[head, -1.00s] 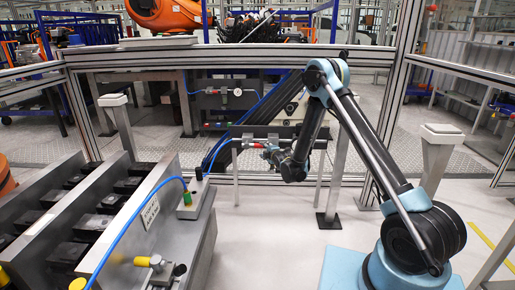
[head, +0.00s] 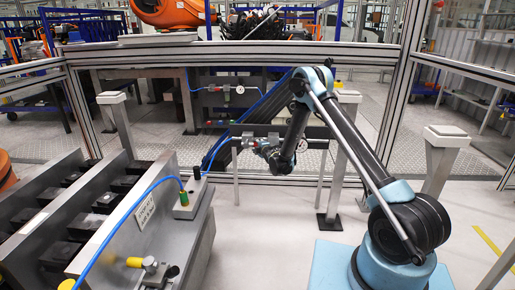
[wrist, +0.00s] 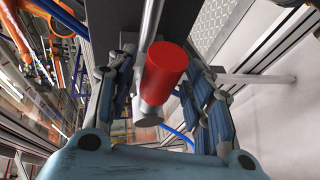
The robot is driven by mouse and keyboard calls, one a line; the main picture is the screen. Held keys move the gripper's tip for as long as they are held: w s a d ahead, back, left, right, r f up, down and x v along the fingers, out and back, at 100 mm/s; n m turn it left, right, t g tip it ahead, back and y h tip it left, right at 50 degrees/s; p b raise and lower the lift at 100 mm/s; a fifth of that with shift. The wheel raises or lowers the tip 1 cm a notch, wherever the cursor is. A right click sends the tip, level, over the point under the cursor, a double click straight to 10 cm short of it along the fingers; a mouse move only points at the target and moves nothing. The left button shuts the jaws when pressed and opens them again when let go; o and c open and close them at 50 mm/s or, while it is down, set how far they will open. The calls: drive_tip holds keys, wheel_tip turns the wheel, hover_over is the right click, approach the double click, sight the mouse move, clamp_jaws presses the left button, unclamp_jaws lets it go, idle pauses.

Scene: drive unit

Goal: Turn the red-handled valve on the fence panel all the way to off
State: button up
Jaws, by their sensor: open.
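The red valve handle (wrist: 165,68) is a red cylinder in the wrist view, with a grey metal body beside it. It lies between the two spread fingers of my gripper (wrist: 160,80), with gaps on both sides. My gripper is open. The handle's angle and any contact are too small to tell there.
A gauge (head: 240,90) and another valve sit on the panel above. A blue hose (head: 130,217) runs over the grey fixture (head: 190,225) at left. Fence posts (head: 397,100) stand behind my arm.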

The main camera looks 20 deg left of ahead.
drive_tip(key=shift+d, duration=0.15)
clamp_jaws()
